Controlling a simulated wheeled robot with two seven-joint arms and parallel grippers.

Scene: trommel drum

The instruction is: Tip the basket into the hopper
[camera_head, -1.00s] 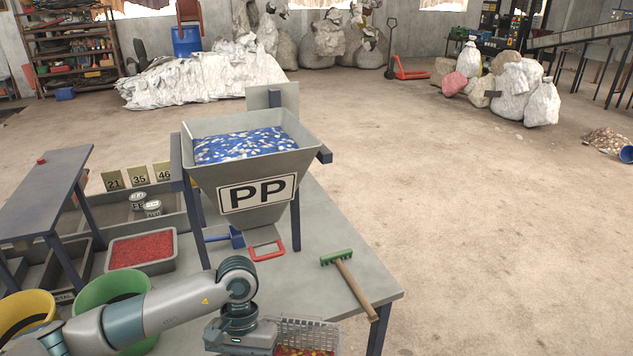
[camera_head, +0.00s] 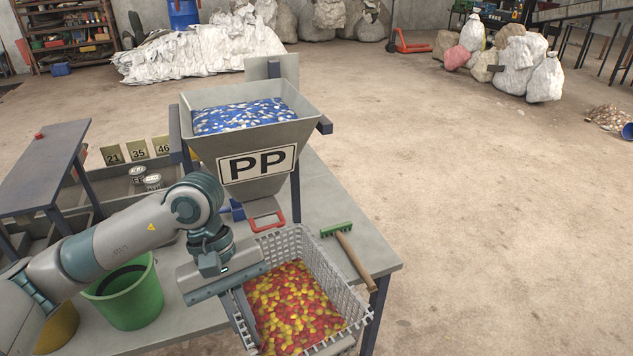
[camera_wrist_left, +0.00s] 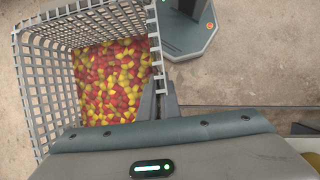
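The grey lattice basket (camera_head: 350,297) is at the bottom middle of the head view, nearly level and full of red and yellow pieces (camera_head: 290,305). My left gripper (camera_wrist_left: 165,98) is shut on the basket's side wall in the left wrist view, where the basket (camera_wrist_left: 35,85) hangs over the floor. The grey hopper (camera_head: 215,147), marked PP, stands on the table behind the basket. Blue and white flakes (camera_head: 243,115) fill it near the rim. My right gripper is not in view.
The grey table (camera_head: 385,250) holds a green-headed brush (camera_head: 345,240) right of the basket. A red-framed slide handle (camera_head: 268,222) sits below the hopper. A green bucket (camera_head: 130,295) stands at left under my arm. Open floor lies to the right.

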